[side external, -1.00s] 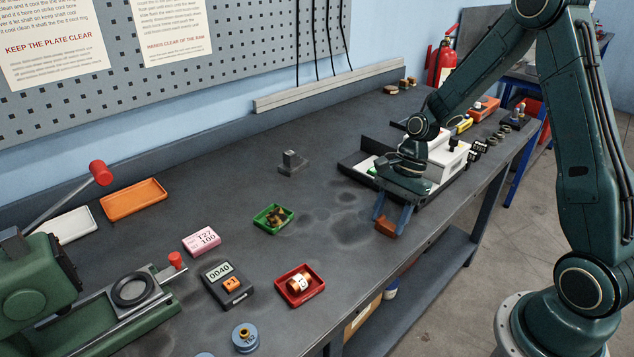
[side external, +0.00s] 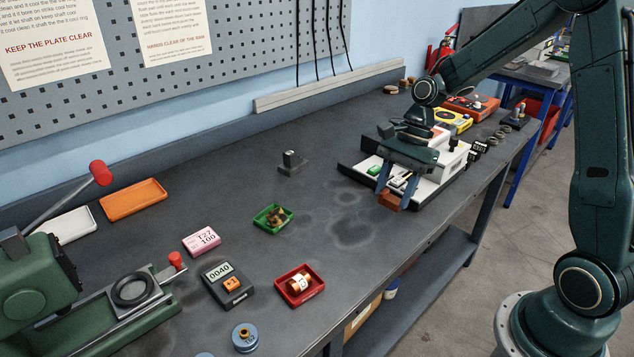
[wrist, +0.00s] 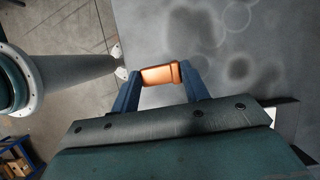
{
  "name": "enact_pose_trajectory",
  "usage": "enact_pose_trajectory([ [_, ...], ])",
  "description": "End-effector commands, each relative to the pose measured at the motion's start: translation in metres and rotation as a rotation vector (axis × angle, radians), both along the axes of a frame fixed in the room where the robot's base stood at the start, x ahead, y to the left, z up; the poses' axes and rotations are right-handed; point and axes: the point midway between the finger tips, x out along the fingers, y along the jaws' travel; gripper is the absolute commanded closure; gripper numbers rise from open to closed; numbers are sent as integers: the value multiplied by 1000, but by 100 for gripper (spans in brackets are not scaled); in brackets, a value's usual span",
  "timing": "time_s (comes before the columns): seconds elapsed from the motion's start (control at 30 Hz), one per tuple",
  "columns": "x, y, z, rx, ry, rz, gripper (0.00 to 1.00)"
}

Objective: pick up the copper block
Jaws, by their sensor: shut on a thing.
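The copper block (side external: 390,201) is a small orange-brown block. My gripper (side external: 389,190) is shut on it, with the block between the tips of the two blue fingers. In the side external view the block appears held above the dark bench, near its front edge. In the wrist view the copper block (wrist: 161,75) shows between the fingertips, with grey bench behind it. The finger pads cover its two ends.
A black tray (side external: 352,172) with white equipment stands just behind my gripper. A green tray (side external: 264,225) and a red tray (side external: 312,292) lie to the left, a small grey stand (side external: 291,166) further back. The bench between them is clear.

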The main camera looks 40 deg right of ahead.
Motion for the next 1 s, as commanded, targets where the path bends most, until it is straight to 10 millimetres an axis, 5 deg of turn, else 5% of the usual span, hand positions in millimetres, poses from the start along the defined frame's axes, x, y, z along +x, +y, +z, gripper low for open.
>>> enact_pose_trajectory([
  [0.47,0,-1,103,-3,-5,0,86],
  [1.0,0,0,128,0,-1,0,86],
])
